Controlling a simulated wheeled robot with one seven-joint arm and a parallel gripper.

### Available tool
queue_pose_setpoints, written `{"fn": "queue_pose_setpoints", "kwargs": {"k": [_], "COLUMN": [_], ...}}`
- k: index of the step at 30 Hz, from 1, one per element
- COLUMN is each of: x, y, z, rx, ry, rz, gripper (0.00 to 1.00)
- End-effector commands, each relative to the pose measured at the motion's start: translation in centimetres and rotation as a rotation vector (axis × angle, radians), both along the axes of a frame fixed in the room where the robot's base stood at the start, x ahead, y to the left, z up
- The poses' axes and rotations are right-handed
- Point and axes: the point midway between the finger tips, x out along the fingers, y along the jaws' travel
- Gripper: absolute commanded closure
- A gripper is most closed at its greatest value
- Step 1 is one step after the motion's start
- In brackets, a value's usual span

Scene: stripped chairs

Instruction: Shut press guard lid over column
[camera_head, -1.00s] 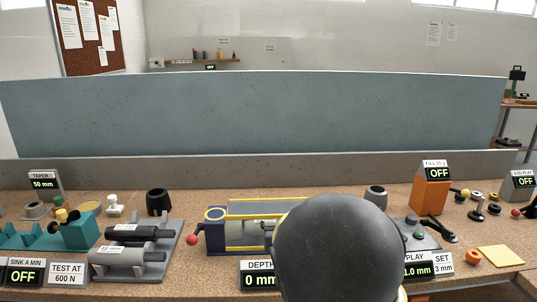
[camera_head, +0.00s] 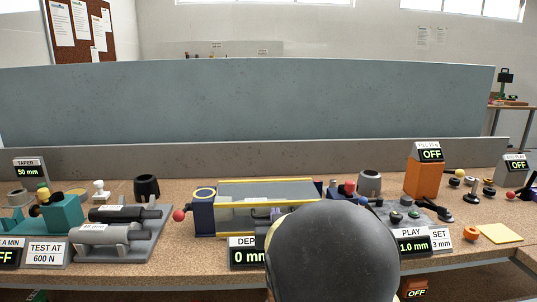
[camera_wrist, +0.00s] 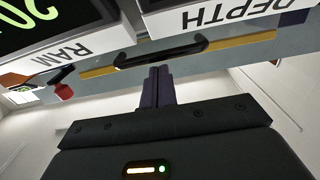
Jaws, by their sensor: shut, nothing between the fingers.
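The press (camera_head: 203,216) lies across the bench middle, with blue ends and yellow rails. A grey panel that looks like its guard lid (camera_head: 265,190) spans the top; I cannot tell if it is fully down. In the wrist view, a black bar handle (camera_wrist: 160,52) sits on a yellow-edged strip. My gripper (camera_wrist: 158,72) is shut and empty, its dark fingers pointing at the handle, close to its middle; contact is unclear. In the head view my rounded dark arm link hides the gripper and the press's front right. The column is mostly hidden.
A red knob (camera_head: 179,215) sticks out at the press's left end. A depth display (camera_head: 246,254) stands in front. Grey cylinders on a stand (camera_head: 112,232) are at left; an orange block (camera_head: 421,178) and play display (camera_head: 413,243) are at right.

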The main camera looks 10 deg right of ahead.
Motion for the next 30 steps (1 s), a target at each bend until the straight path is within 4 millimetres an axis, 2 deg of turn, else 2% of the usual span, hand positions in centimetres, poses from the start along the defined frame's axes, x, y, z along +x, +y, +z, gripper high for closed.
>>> {"fn": "queue_pose_setpoints", "kwargs": {"k": [9, 10, 12, 20, 30], "x": [-1.6, -2.0, -2.9, -6.1, -7.3], "y": [0.3, 0.5, 0.6, 0.3, 0.4], "z": [3.5, 2.0, 0.7, -3.4, -5.0], "rx": [0.0, -0.001, -0.001, -0.001, 0.001], "ry": [0.0, 0.005, 0.005, 0.005, -0.002], "rz": [0.003, 0.003, 0.004, -0.007, -0.008], "gripper": [1.0, 1.0, 1.0, 1.0, 1.0]}}
